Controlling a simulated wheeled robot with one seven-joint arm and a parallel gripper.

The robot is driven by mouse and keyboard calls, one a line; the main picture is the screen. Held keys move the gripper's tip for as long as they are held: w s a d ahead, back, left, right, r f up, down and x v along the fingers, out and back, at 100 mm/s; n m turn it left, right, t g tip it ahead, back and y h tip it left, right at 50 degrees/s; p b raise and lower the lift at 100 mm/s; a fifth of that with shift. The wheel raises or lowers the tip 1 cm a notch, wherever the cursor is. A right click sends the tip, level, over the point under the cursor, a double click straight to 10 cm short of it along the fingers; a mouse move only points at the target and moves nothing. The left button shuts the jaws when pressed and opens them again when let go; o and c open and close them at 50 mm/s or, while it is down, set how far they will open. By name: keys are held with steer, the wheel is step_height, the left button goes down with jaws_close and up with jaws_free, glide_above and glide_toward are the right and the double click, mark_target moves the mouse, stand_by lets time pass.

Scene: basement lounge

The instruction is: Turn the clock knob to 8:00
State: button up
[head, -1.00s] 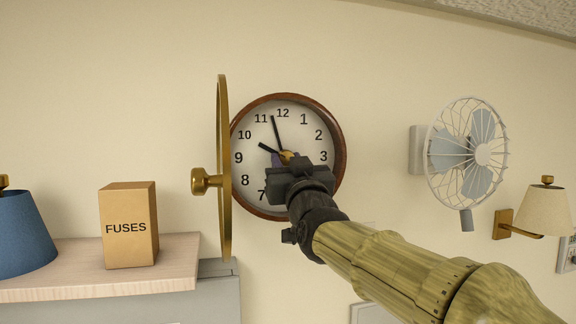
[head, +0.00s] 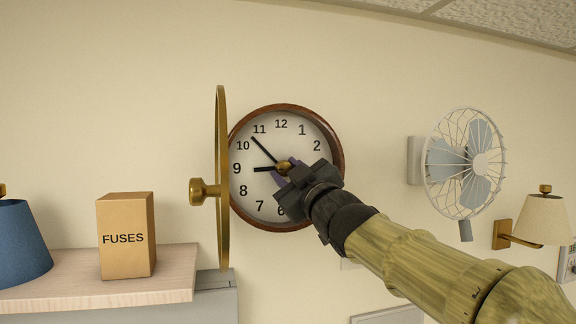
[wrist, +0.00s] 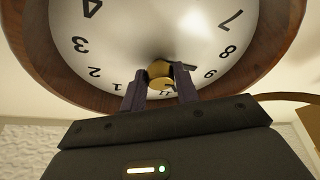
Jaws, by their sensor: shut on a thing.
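The wall clock (head: 338,150) has a brown wooden rim and a white face. Its short hand points close to 9 and its long hand points between 10 and 11. The brass clock knob (head: 283,167) is at the centre of the face. My gripper (head: 280,172) is shut on this knob and covers the lower right of the dial. In the wrist view the clock appears upside down, and the brass knob (wrist: 159,74) sits between the two dark fingers of my gripper (wrist: 160,84).
The clock's brass-rimmed cover (head: 222,235) stands open at its left, edge-on, with a round pull (head: 200,191). A wall fan (head: 465,162) and sconce (head: 545,218) are right.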

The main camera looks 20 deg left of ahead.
steer(key=n+p, duration=0.2)
steer(key=n+g+p, duration=0.1)
steer(key=n, duration=0.1)
steer(key=shift+d+r+g+p, duration=0.1)
steer(key=shift+r+g+p, duration=0.2)
steer(key=shift+p, duration=0.05)
steer(key=shift+w+f+n+g+p, duration=0.1)
steer(key=shift+n+g+p, duration=0.3)
steer(key=shift+n+p, duration=0.5)
steer(key=shift+f, duration=0.1)
steer(key=o, duration=1)
steer(key=shift+c, duration=0.2)
